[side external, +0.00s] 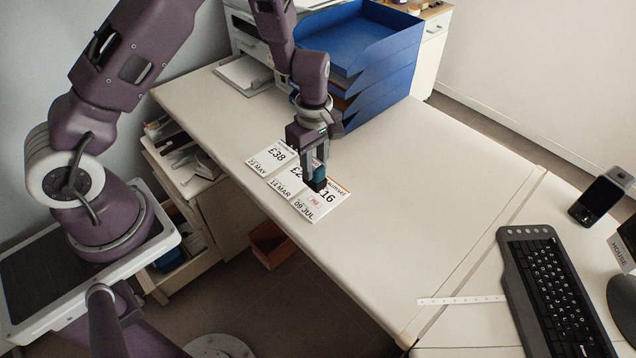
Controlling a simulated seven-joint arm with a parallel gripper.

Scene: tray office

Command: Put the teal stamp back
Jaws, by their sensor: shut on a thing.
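The teal stamp (320,174) shows as a small teal patch between the dark fingers of my gripper (316,183). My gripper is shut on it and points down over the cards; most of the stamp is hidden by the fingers. I cannot tell whether the stamp touches a card. Three white cards lie in a row on the desk: one reading £38 and 23 MAY (265,161), a partly hidden one reading 14 MAR (284,184), and one ending in 16 with 09 JUL (306,208). The 09 JUL card bears a small red mark. No stamp holder is clearly visible.
A blue stacked letter tray (383,70) stands behind my gripper, beside a white printer (262,38). A black keyboard (553,290), a paper ruler strip (460,300) and a phone on a stand (598,200) are at right. The desk (430,180) between is clear.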

